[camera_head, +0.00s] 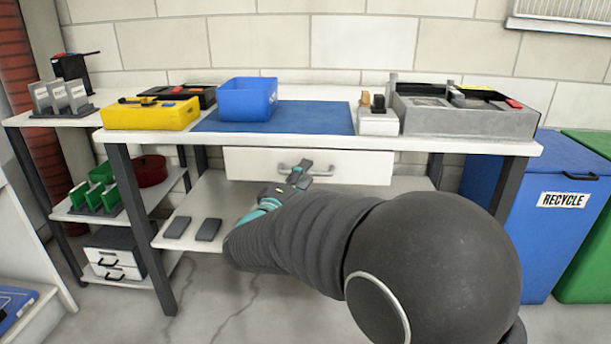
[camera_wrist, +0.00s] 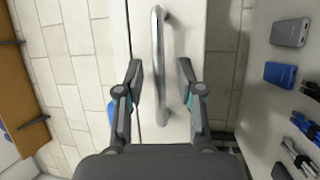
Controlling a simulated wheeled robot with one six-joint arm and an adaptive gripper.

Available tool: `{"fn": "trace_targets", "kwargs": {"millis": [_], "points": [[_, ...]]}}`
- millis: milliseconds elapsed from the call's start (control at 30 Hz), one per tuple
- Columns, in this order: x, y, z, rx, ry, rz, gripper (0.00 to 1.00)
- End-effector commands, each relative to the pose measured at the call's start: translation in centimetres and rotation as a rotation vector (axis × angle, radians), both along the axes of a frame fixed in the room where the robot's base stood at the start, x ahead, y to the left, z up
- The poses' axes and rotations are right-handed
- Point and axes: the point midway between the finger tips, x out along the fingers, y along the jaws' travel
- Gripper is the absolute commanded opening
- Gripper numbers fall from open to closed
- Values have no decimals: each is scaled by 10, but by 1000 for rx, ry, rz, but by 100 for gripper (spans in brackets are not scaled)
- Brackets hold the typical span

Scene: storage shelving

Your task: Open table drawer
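The white table drawer (camera_head: 241,163) sits under the tabletop in the head view, and its front looks flush with the table. Its grey bar handle (camera_head: 322,172) is partly hidden by my gripper (camera_head: 300,176). In the wrist view the drawer front (camera_wrist: 178,20) is a white band and the handle (camera_wrist: 158,35) runs along it as a metal bar. My gripper (camera_wrist: 160,72) is open, with one finger on each side of the bar. Gaps show between the bar and both fingertips. How deep the fingers reach around the bar is hard to tell.
The tabletop holds a yellow bin (camera_head: 150,116), a blue bin (camera_head: 246,99) and a grey tray (camera_head: 455,119). A lower shelf (camera_head: 190,205) carries dark flat items (camera_head: 208,229). A blue recycle bin (camera_head: 545,235) stands at the right. Table legs (camera_head: 140,230) flank the drawer.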

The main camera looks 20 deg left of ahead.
Motion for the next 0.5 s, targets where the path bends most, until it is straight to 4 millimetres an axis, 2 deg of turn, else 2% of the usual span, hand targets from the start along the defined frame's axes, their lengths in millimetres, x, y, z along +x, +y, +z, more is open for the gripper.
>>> {"fn": "trace_targets", "kwargs": {"millis": [133,433,500], "points": [[9,-2,1,0,0,0,37],[10,-2,2,0,0,1,37],[10,-2,2,0,0,1,20]]}}
